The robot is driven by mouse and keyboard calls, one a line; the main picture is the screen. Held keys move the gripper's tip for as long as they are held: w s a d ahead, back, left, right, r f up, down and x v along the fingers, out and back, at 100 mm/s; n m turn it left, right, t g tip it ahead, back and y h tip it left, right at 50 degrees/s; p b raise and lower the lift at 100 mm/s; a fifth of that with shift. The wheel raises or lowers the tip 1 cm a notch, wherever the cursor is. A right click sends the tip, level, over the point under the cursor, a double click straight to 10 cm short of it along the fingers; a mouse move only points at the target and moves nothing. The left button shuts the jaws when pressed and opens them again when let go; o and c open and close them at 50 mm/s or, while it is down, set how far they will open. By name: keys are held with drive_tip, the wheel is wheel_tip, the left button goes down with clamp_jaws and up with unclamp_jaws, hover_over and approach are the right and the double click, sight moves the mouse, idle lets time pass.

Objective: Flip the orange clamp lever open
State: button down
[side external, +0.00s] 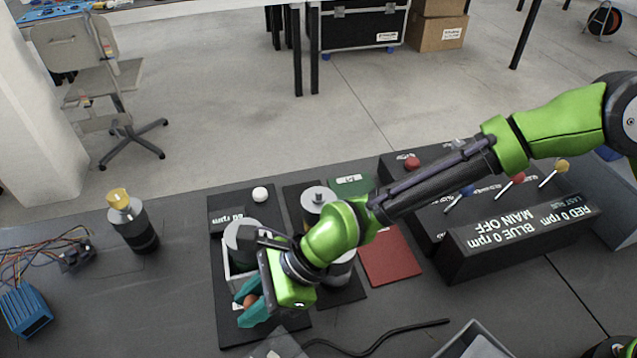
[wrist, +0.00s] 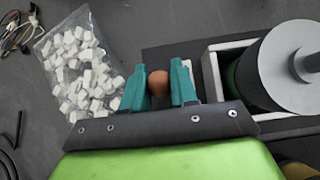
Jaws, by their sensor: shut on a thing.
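The clamp lever's orange-brown round knob (side external: 250,300) is at the front of the left black base plate (side external: 222,306). My gripper (side external: 247,303) has its teal fingers shut on this knob, one on each side. In the wrist view, the knob (wrist: 158,83) sits between the two fingers, with a small white piece (wrist: 190,72) beside the right finger. The lever's arm and pivot are mostly hidden by my fingers and wrist. A white frame (wrist: 212,78) around a grey cylinder (wrist: 285,65) stands to the right of my gripper in the wrist view.
A clear bag of white pieces (wrist: 75,65) lies left of my fingers in the wrist view. A yellow-topped cylinder (side external: 132,225) stands on the left. A red pad (side external: 390,258) and a control box with levers (side external: 520,240) are on the right. A black cable (side external: 390,338) lies in front.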

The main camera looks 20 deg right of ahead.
drive_tip(key=shift+s+d+f+y, duration=0.1)
drive_tip(key=shift+d+f+y, duration=0.2)
drive_tip(key=shift+d+y, duration=0.1)
drive_tip(key=shift+r+y, duration=0.2)
drive_tip(key=shift+y, duration=0.1)
drive_tip(key=c, duration=0.9)
unclamp_jaws()
drive_tip(key=shift+r, duration=0.1)
drive_tip(key=shift+d+r, duration=0.1)
drive_tip(key=v, duration=1.6)
drive_tip(key=shift+d+r, duration=0.2)
drive_tip(key=shift+d, duration=0.1)
